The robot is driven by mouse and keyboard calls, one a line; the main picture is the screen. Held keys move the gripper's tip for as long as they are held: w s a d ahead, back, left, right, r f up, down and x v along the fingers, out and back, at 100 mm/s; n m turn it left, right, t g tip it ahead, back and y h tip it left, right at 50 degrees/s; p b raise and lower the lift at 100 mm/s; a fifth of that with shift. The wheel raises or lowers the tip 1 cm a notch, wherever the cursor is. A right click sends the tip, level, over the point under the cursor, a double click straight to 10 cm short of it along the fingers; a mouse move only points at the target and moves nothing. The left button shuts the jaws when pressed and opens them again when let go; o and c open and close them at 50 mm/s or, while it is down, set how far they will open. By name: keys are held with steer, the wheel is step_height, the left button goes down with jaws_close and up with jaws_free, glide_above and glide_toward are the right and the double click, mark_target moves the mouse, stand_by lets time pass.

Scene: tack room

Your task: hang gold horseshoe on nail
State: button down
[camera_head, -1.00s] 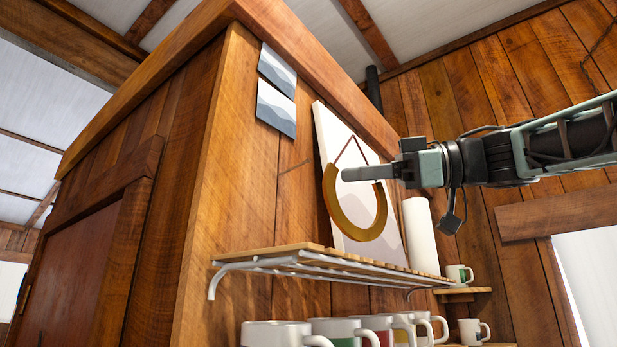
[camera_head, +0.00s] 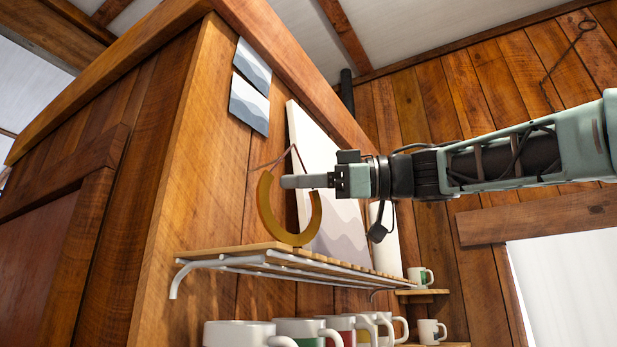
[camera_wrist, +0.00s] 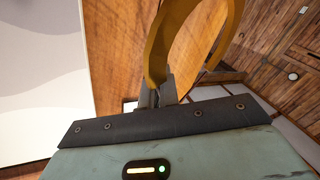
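The gold horseshoe (camera_head: 272,222) hangs in the air, open end up, above the wire shelf in the head view. A thin reddish-brown cord rises to a peak above it. My gripper (camera_head: 292,182) reaches in from the right, with its fingers at the horseshoe's upper end. In the wrist view the gold band (camera_wrist: 165,45) runs down into my closed-up fingers (camera_wrist: 158,92), so it looks held. Part of the horseshoe's top is hidden by the fingers. I cannot make out a nail in either view.
A slatted shelf (camera_head: 262,247) lies below the horseshoe, with several mugs (camera_head: 240,335) under it. A pale canvas (camera_head: 340,225) leans behind my gripper. Two small pictures (camera_head: 249,104) are on the wooden panel at left. A corner shelf (camera_head: 422,291) holds a mug.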

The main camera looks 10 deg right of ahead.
steer(key=shift+w+a+f, duration=0.15)
steer(key=shift+w+a, duration=0.9)
steer(key=shift+a, duration=0.3)
steer(key=shift+w+a+f, duration=0.35)
steer(key=shift+w+a, duration=0.05)
steer(key=shift+a, duration=0.1)
steer(key=c, duration=1.6)
jaws_free()
steer(key=shift+d, duration=0.1)
